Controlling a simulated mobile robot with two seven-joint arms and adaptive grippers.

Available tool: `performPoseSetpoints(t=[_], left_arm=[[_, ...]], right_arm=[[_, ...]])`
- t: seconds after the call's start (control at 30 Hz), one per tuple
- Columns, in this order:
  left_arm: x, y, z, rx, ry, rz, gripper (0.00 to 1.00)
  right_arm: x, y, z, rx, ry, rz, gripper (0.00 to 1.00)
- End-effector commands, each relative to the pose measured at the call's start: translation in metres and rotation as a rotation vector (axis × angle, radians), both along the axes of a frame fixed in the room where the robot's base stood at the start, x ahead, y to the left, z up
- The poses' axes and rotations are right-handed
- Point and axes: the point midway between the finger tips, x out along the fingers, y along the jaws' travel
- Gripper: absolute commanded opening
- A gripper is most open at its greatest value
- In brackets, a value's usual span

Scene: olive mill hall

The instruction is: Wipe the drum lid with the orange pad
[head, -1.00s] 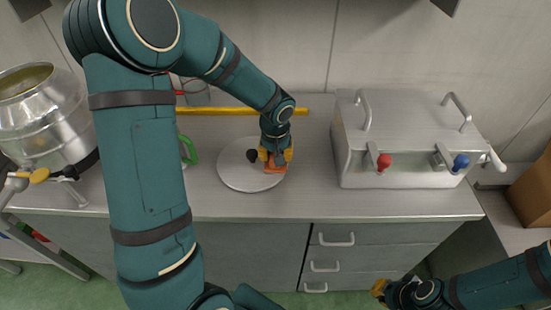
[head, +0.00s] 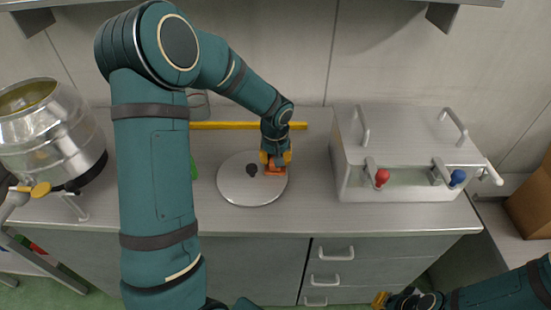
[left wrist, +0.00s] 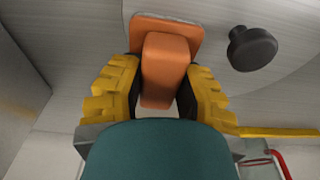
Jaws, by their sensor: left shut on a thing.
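The drum lid (head: 240,190) is a round, pale metal disc lying flat on the counter, with a black knob (head: 251,170) at its middle. My left gripper (head: 275,160) is over the lid's right back part, just right of the knob. It is shut on the orange pad (head: 274,171), whose grip block (left wrist: 165,68) sits between the yellow fingers in the left wrist view. The pad's flat base appears to lie on the lid; exact contact is hard to tell. My right gripper (head: 381,300) is low at the bottom edge, off the counter front, and its fingers are too small to read.
A boxy metal unit (head: 400,135) with a red and a blue knob stands right of the lid. A yellow bar (head: 215,126) lies behind the lid. A metal drum (head: 45,125) stands at the left. Bare counter (head: 320,215) lies in front.

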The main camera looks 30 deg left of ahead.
Motion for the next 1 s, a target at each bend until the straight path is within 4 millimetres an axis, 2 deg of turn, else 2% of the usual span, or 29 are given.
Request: performPoseSetpoints(t=[0.17, 0.8, 1.0], left_arm=[[0.0, 0.0, 0.004, 0.0, 0.0, 0.0, 0.05], [0.0, 0.0, 0.06, 0.0, -0.002, 0.0, 0.05], [0.0, 0.0, 0.061, 0.0, -0.001, -0.001, 0.05]], right_arm=[[0.0, 0.0, 0.003, 0.0, 0.0, 0.0, 0.0], [0.0, 0.0, 0.039, 0.0, 0.0, 0.0, 0.0], [0.0, 0.0, 0.039, 0.0, 0.0, 0.0, 0.0]])
